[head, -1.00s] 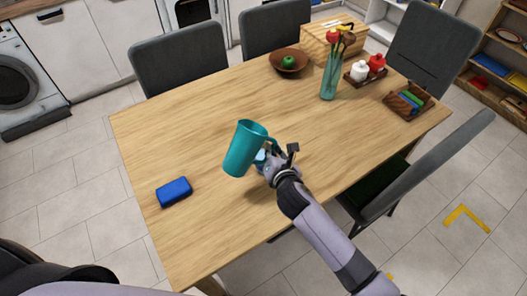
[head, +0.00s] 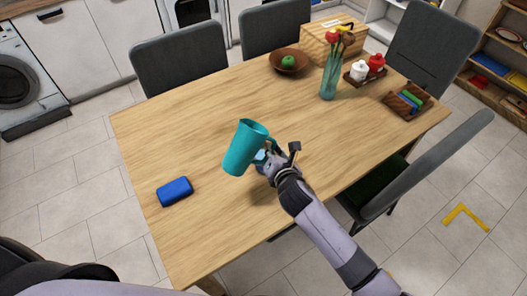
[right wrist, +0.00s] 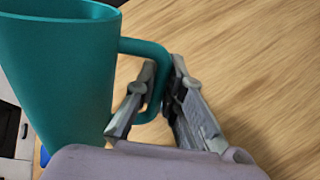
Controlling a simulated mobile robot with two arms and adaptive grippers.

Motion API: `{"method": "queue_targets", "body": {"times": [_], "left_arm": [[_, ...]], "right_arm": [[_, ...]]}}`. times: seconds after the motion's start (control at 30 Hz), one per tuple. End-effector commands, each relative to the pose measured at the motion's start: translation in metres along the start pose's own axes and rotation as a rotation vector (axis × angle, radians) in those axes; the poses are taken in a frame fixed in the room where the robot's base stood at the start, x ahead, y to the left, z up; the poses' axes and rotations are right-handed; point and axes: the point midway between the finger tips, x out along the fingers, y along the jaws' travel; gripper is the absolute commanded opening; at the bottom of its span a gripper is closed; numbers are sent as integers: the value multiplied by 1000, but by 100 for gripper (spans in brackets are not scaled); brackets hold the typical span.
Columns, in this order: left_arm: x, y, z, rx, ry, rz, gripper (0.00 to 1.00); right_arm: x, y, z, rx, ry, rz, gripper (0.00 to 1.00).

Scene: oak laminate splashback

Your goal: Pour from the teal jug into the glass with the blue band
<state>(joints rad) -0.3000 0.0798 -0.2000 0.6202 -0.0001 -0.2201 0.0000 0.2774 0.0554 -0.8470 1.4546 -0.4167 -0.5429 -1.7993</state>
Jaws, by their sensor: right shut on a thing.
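The teal jug (head: 243,149) is in the middle of the head view, held above the wooden table, its open top up and leaning a little to the right in the picture. What is inside it does not show. My right gripper (head: 265,161) is shut on the jug's handle; in the right wrist view the fingers (right wrist: 165,72) lie on both sides of the handle (right wrist: 148,47), with the jug body (right wrist: 62,85) to the left. I see no glass with a blue band in either view; the jug and my arm cover part of the table. My left gripper is out of view.
The table (head: 190,110) is mostly bare around the jug. A blue box-like thing (head: 174,191) lies at its left. A brown bowl with a green fruit (head: 289,61), a flower vase (head: 329,80), a shaker tray (head: 364,72) and a wooden box (head: 408,102) stand toward the back right. Grey chairs surround it.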

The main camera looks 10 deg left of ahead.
Motion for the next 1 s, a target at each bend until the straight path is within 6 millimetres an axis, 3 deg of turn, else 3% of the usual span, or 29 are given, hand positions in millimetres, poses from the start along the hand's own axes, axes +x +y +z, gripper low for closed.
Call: {"method": "queue_targets", "body": {"times": [1.0], "left_arm": [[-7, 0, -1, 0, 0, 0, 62]], "right_arm": [[-1, 3, 2, 52, 32, 13, 0]]}}
